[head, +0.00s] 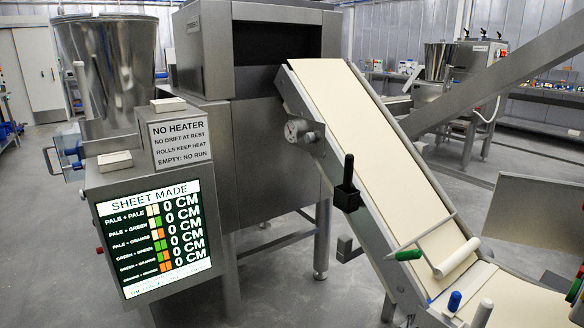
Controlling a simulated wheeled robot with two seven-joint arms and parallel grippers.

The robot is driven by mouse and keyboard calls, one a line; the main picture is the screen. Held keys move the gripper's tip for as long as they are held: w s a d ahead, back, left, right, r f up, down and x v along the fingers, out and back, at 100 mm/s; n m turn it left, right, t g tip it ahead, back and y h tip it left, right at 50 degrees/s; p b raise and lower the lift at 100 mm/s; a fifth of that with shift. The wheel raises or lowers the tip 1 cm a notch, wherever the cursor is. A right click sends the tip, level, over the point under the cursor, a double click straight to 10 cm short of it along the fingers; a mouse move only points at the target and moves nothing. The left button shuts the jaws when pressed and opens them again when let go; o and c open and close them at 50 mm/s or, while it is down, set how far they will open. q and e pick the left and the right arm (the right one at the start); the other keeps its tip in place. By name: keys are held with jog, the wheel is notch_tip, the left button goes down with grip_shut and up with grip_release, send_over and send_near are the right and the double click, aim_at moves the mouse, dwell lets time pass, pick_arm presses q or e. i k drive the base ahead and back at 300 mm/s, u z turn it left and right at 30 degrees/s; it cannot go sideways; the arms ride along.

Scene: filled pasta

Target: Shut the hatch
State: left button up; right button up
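A large steel machine (268,125) stands in the middle of the head view. Its upper housing has a wide dark opening (277,43) facing the sloping belt. No cover lies across that opening, and its inside is too dark to make out. A flat grey metal panel (537,222) stands tilted at the right; I cannot tell whether it belongs to a hatch. I cannot tell for certain which part is the hatch. Neither of my grippers is in view.
A pale sheet belt (375,140) slopes down to the right, with a roller (456,258) near its foot. A display box (160,235) reading 0 CM and a steel hopper (108,62) stand left. A diagonal grey beam (490,75) crosses at upper right. Floor shows at lower centre.

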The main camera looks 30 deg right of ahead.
aim_at(540, 213)
jog(key=i, duration=1.4)
jog(key=z, duration=2.5)
jog(key=i, duration=0.6)
jog(key=u, duration=0.25)
